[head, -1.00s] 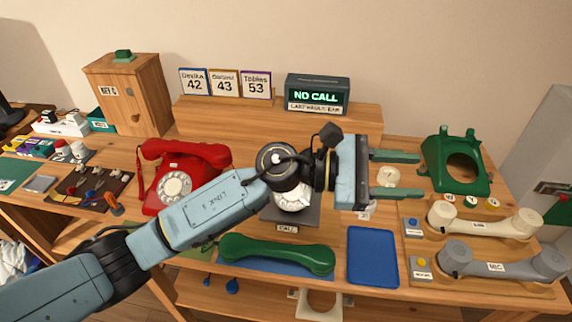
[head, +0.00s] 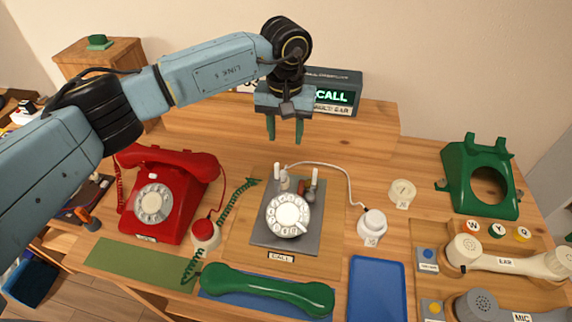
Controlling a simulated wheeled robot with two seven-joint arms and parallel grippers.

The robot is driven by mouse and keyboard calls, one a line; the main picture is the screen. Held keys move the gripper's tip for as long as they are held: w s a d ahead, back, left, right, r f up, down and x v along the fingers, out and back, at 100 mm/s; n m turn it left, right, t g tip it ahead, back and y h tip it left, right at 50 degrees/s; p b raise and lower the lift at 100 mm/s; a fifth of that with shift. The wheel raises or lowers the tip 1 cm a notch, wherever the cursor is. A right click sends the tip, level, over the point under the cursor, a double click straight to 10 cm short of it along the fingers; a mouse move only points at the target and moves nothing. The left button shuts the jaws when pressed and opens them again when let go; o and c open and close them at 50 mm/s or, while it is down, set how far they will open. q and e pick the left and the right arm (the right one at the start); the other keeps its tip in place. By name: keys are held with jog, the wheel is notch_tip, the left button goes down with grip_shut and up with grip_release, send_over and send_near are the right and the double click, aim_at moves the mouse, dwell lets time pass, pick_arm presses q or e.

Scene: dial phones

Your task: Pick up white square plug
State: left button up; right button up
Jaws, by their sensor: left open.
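My left gripper (head: 285,131) is open and empty, with its two green fingers pointing down behind the grey dial unit (head: 259,233). A white cable runs from the back of that unit to a rounded white piece (head: 372,223) with a small tag, right of the unit. Another pale round piece (head: 402,192) with a tag lies farther back right, with no cable visible. I cannot tell for sure which piece is the square plug. My right gripper is not in view.
A green handset (head: 266,291) lies across the front, next to a blue tray (head: 376,288). A green phone shell (head: 480,178) stands at the right, behind the cream handset (head: 510,260) and grey handset (head: 482,304). The call display (head: 335,96) stands at the back on a raised shelf.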

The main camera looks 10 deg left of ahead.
pick_arm(q)
send_over(283, 172)
jog(key=f, duration=0.6)
jog(key=shift+s+d, duration=0.1)
jog(key=shift+d, duration=0.15)
jog(key=shift+f, duration=0.35)
jog(key=shift+a+f, duration=0.1)
jog(key=shift+f, duration=0.6)
notch_tip(283, 172, down, 4)
jog(key=shift+a+r, duration=0.15)
jog(key=shift+r, duration=0.1)
jog(key=shift+f, duration=0.15)
jog(key=shift+c, duration=0.4)
jog(key=c, duration=0.7)
grip_shut()
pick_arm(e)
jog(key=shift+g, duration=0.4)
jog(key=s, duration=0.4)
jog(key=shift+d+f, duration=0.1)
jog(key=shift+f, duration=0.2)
